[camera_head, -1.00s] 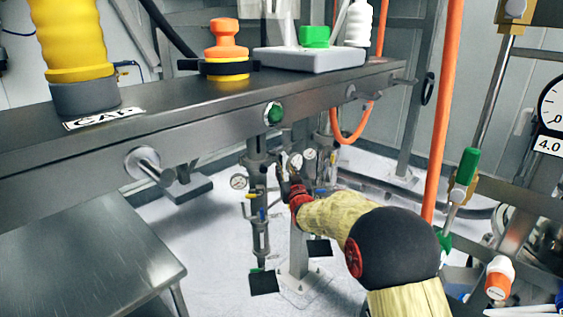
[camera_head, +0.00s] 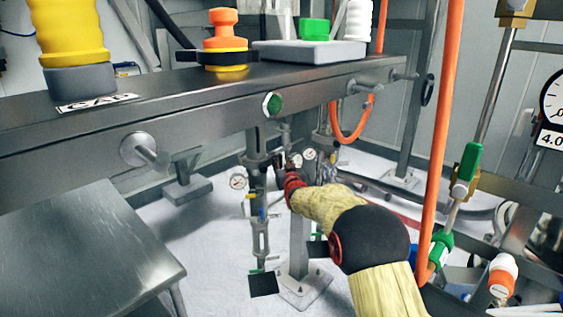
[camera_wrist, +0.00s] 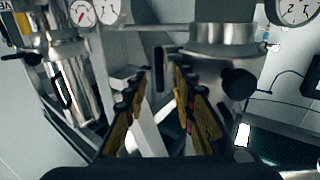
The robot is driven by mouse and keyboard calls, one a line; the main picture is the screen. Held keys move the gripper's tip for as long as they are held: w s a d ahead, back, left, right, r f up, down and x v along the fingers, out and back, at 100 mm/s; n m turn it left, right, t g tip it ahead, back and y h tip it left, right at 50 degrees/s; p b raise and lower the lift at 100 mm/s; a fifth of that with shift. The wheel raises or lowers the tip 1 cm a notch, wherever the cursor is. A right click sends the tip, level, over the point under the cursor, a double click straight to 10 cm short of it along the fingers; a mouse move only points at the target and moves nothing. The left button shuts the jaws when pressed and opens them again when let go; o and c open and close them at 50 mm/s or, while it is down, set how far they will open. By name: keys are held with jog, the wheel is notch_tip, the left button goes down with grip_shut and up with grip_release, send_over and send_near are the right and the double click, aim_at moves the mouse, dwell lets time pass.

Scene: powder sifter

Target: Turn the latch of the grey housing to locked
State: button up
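My gripper (camera_wrist: 158,112) shows in the wrist view with its two dark, yellow-marked fingers apart. Pale grey metal shows between and behind them; I cannot tell whether it is touched. Just ahead is a grey metal body (camera_wrist: 218,50) with a dark round knob (camera_wrist: 238,84) to the right of the fingers.
The long steel beam (camera_head: 190,116) crosses above my gripper. A steel table (camera_head: 80,250) stands at lower left. An orange hose (camera_head: 447,110) hangs close right of my arm. Gauges (camera_head: 238,181) sit around the pipework. A metal cylinder (camera_wrist: 72,85) stands left of my fingers.

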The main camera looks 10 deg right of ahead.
jog(key=shift+c, duration=1.2)
jog(key=c, duration=0.4)
jog(key=shift+m, duration=0.3)
jog(key=shift+d+f+m+b, duration=0.25)
jog(key=shift+m+b, duration=0.15)
jog(key=shift+m, duration=2.5)
jog(key=shift+d+f+m+b, duration=0.3)
jog(key=shift+m+b, duration=0.15)
jog(key=shift+m, duration=2.45)
jog(key=shift+d+f+m+b, duration=0.25)
jog(key=shift+m+b, duration=0.15)
jog(key=shift+m, duration=2.5)
